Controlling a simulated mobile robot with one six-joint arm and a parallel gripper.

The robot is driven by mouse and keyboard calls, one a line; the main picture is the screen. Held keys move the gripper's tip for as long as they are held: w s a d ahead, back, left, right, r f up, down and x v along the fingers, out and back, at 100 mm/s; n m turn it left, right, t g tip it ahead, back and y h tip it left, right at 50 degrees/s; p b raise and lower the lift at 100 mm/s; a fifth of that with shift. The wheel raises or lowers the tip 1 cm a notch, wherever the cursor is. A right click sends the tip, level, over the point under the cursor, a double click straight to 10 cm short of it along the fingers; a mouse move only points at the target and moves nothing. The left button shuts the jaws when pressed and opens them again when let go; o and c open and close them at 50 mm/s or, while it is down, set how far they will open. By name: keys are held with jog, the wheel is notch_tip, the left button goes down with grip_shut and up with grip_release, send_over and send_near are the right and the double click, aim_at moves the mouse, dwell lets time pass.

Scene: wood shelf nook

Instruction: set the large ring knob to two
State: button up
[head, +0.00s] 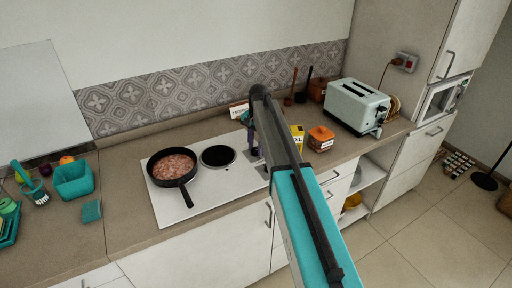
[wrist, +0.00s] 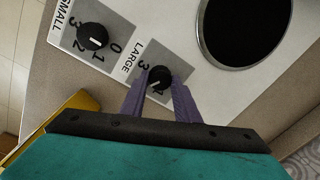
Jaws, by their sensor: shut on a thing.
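The large ring knob (wrist: 160,78) is a round black knob on a white panel, beside the printed word LARGE. My gripper (wrist: 160,82) has its two purple fingers on either side of this knob and is shut on it. A 3 shows at the knob's upper left; a pale mark shows low on the knob, but I cannot tell which number it points to. The small ring knob (wrist: 92,37) is to the left, with 0, 1, 2 and 3 around it. In the head view, my arm hides the knobs on the white cooktop (head: 216,198).
A black pan (head: 187,192) with reddish food sits on the left ring. The right ring (head: 218,156) is bare. A yellow box (head: 298,136), an orange jar (head: 321,139) and a toaster (head: 354,106) stand to the right. A teal bin (head: 74,181) is at left.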

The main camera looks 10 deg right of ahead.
jog(key=o, duration=1)
jog(key=shift+o, duration=0.2)
jog(key=shift+r, duration=0.15)
notch_tip(320, 180, up, 14)
jog(key=b, duration=0.3)
jog(key=shift+s+d+f, duration=0.2)
jog(key=shift+d, duration=0.05)
jog(key=shift+r, duration=0.1)
